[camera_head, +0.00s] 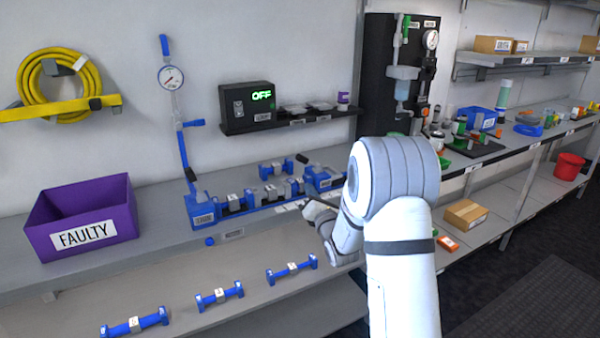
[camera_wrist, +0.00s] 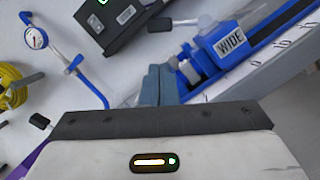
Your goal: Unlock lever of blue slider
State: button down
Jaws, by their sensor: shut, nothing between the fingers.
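The blue slider (camera_wrist: 228,42), a block labelled WIDE, sits on a blue rail (camera_wrist: 262,28) in the wrist view. In the head view it is the blue block (camera_head: 322,181) at the right end of the blue fixture, partly beside my arm. A lever with a black grip (camera_wrist: 160,25) sticks out to the left of the slider in the wrist view; a black grip also shows in the head view (camera_head: 302,158). My gripper (camera_wrist: 160,72) is shut and empty, its fingertips left of and below the slider. Whether they touch anything is unclear.
A black box reading OFF (camera_head: 248,107) sits on a wall shelf above the fixture. A pressure gauge (camera_head: 171,77) on a blue pipe rises at the fixture's left. A purple FAULTY bin (camera_head: 82,215) stands further left. Several blue parts lie on the lower shelf (camera_head: 245,310).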

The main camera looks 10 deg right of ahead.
aim_at(309, 161)
jog(key=p+x, duration=0.1)
jog(key=x, duration=0.9)
